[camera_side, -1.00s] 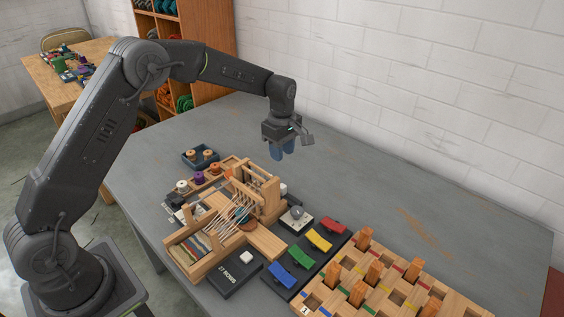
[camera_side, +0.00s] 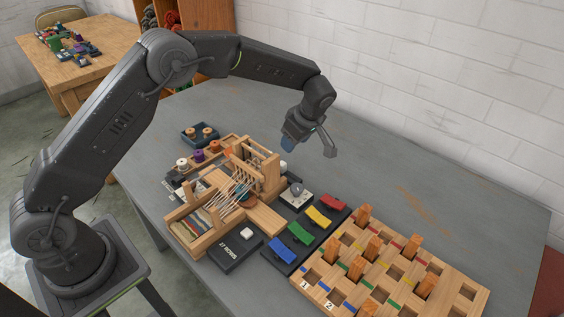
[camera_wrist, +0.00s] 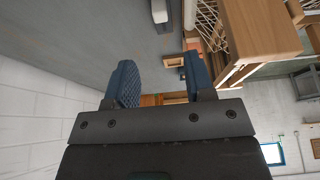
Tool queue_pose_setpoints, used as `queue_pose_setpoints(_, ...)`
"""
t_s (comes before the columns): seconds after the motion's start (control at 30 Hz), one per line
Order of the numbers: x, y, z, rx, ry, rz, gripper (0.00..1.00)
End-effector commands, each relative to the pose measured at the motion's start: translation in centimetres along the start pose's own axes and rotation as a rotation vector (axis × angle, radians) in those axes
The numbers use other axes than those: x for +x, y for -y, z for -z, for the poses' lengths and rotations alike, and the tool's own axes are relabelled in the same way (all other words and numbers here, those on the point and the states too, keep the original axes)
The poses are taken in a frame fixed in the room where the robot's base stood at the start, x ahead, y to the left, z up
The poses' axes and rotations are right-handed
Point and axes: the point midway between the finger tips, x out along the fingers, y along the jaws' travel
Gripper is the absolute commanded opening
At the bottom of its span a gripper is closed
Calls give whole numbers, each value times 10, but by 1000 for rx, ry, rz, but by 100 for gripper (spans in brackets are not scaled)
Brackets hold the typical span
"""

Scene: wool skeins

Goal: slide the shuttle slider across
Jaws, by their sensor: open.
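A small wooden loom (camera_side: 262,180) with white warp threads and striped cloth stands on the grey table. A small brown and teal piece (camera_side: 246,200) lies at the threads near a flat wooden ledge (camera_side: 266,219). I cannot tell surely which part is the shuttle slider. My gripper (camera_side: 288,143) is open and empty, tilted, behind and to the right of the loom's upright frame and apart from it. In the wrist view its two blue fingers (camera_wrist: 160,84) are spread, with the loom's wooden frame (camera_wrist: 262,38) and threads to the upper right.
A black box with a white button (camera_side: 238,245) stands before the loom. Coloured levers (camera_side: 300,232) and a wooden peg board (camera_side: 460,295) are to the right. Spools (camera_side: 199,155) stand left. A white wall (camera_side: 440,80) is behind. The table right of my gripper is clear.

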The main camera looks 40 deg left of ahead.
Motion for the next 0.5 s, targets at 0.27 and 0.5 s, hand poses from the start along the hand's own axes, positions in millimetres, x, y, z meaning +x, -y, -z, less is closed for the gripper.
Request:
queue_pose_setpoints(0.27,58,1,0,2,2,7,49)
queue_pose_setpoints(0.5,101,1,0,1,4,5,49)
